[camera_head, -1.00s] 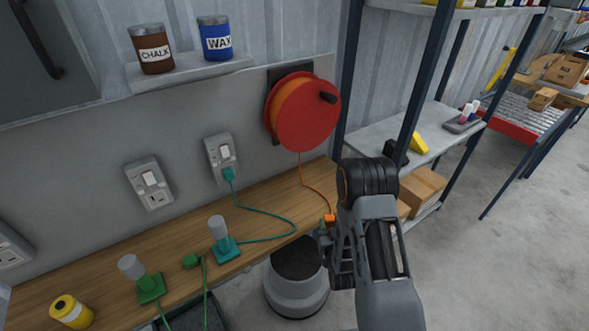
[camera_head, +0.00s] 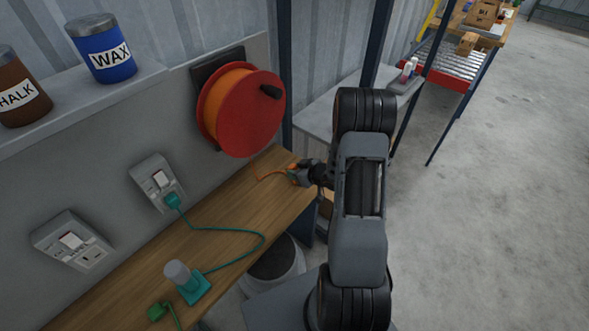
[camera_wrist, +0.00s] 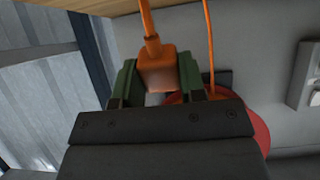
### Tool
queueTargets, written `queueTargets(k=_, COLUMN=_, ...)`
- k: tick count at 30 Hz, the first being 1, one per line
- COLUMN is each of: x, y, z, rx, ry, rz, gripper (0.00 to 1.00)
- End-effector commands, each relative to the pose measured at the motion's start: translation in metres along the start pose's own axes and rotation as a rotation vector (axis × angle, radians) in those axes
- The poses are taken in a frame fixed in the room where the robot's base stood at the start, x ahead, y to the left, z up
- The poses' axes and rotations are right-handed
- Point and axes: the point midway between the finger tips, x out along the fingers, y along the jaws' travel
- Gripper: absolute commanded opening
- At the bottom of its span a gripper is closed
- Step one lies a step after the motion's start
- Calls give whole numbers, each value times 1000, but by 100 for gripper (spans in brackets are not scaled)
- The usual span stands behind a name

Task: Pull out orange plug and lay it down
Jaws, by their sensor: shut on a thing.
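The orange plug (camera_wrist: 158,72) sits between the green finger pads of my gripper (camera_wrist: 158,84) in the wrist view, with its orange cord running up out of frame. In the head view my gripper (camera_head: 301,173) holds the plug (camera_head: 293,168) at the right end of the wooden bench (camera_head: 232,205). I cannot tell whether the plug touches the wood. The slack orange cord curves over the bench below the red and orange reel (camera_head: 243,110).
A teal plug (camera_head: 172,200) is in a wall socket (camera_head: 158,180), its cord running to a teal-based lamp (camera_head: 189,283). A green plug (camera_head: 158,311) lies at the front. The bench near my gripper is mostly clear. A metal shelf (camera_head: 330,110) stands behind.

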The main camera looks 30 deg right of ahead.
Motion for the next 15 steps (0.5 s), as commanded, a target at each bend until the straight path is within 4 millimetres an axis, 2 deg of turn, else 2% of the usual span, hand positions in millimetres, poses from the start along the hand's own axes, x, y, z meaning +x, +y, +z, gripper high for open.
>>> queueTargets(k=15, x=20, y=-2, z=30, rx=-2, ry=2, rz=-4, gripper=0)
